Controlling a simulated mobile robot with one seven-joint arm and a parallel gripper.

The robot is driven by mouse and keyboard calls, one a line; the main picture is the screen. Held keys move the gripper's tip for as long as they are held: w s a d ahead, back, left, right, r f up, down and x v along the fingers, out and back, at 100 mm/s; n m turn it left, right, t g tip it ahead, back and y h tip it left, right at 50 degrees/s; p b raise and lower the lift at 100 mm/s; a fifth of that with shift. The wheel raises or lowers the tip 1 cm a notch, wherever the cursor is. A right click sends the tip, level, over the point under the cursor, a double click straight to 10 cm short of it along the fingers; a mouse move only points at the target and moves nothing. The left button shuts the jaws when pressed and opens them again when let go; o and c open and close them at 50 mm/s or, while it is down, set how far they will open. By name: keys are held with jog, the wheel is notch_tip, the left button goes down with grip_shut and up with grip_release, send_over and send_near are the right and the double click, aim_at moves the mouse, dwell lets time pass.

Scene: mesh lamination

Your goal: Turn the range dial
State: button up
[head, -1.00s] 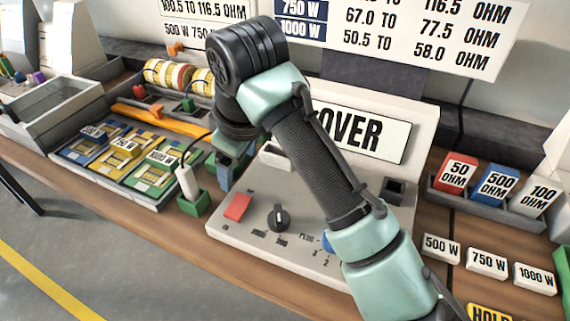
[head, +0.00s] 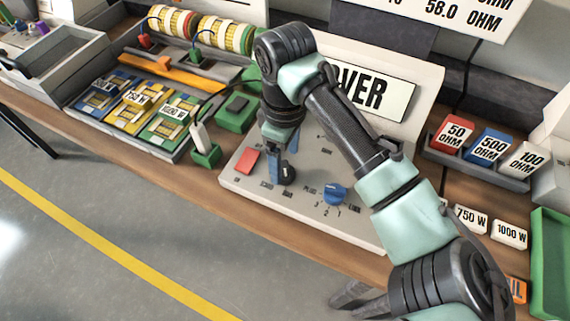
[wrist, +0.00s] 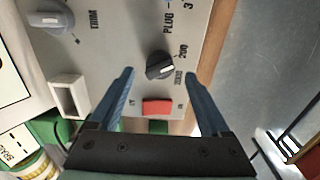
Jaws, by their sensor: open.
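The range dial is a black round knob (head: 288,176) with a light pointer mark, on the sloped light-grey meter panel (head: 318,210). It also shows in the wrist view (wrist: 159,65), between and slightly beyond the fingertips, beside the printed "200" and another range mark. My gripper (head: 282,166) points down over the panel at the dial, with its blue fingers apart. In the wrist view my gripper (wrist: 161,74) is open, one finger on each side of the dial, with gaps. Contact is not visible. The meter display (head: 375,92) reads "OVER", partly hidden by my arm.
A red button (head: 247,161) lies left of the dial, and a blue knob (head: 335,194) right of it. A green block with a probe (head: 205,153) stands at the panel's left. A tray of labelled cards (head: 130,110) is further left. Resistor boxes (head: 488,147) stand right.

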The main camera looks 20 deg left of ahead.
aim_at(285, 168)
jog(key=shift+f, duration=1.8)
grip_shut()
jog(key=shift+r, duration=0.1)
